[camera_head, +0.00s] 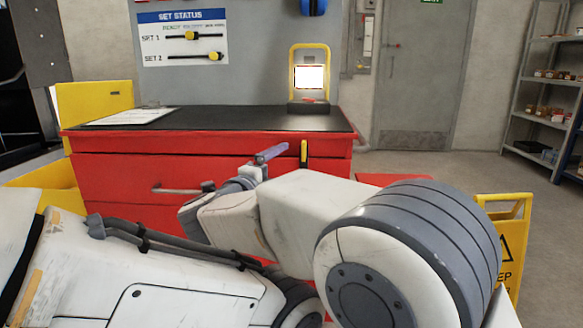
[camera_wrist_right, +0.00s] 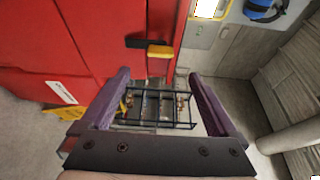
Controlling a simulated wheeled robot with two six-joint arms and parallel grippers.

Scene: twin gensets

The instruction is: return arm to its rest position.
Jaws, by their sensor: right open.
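My right arm reaches across the front of the red workbench cabinet (camera_head: 115,175) in the head view. My right gripper (camera_head: 270,153) shows there as a small purple finger just in front of the drawers. In the right wrist view its two purple fingers (camera_wrist_right: 163,98) stand wide apart. No held object shows between them; the gap looks toward a black wire-frame rack (camera_wrist_right: 155,122) lower down. The red cabinet front (camera_wrist_right: 100,40) is at the left of that view, with a black and yellow handle (camera_wrist_right: 150,47) ahead of the fingers. My left gripper is not in view.
A yellow floor sign (camera_head: 510,240) stands at the right. A shelf (camera_head: 540,90) is farther back; floor before the grey door (camera_head: 420,75) is clear.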

